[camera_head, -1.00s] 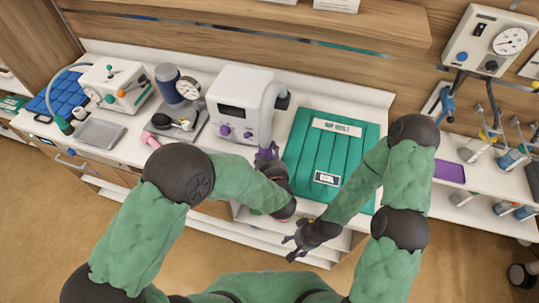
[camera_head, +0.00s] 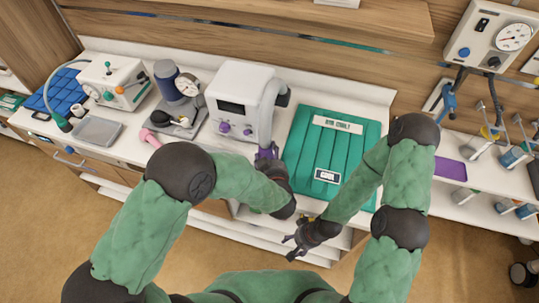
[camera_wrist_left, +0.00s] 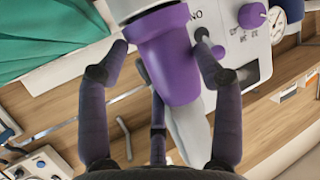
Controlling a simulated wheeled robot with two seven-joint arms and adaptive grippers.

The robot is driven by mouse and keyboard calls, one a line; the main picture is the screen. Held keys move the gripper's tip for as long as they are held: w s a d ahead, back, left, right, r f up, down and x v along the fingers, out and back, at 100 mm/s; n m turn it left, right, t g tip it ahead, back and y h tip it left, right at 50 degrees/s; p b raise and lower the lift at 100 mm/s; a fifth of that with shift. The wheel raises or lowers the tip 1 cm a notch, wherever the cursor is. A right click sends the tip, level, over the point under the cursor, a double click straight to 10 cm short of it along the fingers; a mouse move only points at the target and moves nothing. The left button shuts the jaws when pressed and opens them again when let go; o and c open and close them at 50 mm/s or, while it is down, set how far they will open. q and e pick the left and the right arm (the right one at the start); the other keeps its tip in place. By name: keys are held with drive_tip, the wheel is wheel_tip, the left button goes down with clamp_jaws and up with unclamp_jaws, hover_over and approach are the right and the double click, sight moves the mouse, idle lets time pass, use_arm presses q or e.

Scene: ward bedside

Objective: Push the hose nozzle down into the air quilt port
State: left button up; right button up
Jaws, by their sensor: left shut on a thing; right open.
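The air quilt (camera_head: 304,150) is a ribbed teal pad lying on the white counter, with a label at its top and a "COOL" plate near its front. The purple hose nozzle (camera_wrist_left: 170,60) is on the end of the grey hose (camera_head: 272,95) from the white blower unit (camera_head: 243,90). My left gripper (camera_head: 268,155) is shut on the nozzle, just left of the quilt. In the left wrist view its fingers (camera_wrist_left: 166,66) stand on either side of the nozzle. I cannot make out the quilt's port. My right gripper (camera_head: 300,240) is open and empty, in front of the counter edge.
Left of the blower unit are a gauge with a bulb (camera_head: 182,110), a pink object (camera_head: 150,138), a metal tray (camera_head: 97,131) and a white box with knobs (camera_head: 112,85). A purple tray (camera_head: 450,170) lies to the right. A shelf overhangs the counter's back.

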use_arm(q)
drive_tip(key=shift+f, duration=0.15)
drive_tip(key=o, duration=1.6)
drive_tip(key=shift+c, duration=0.2)
drive_tip(key=v, duration=1.2)
drive_tip(key=shift+f, duration=0.1)
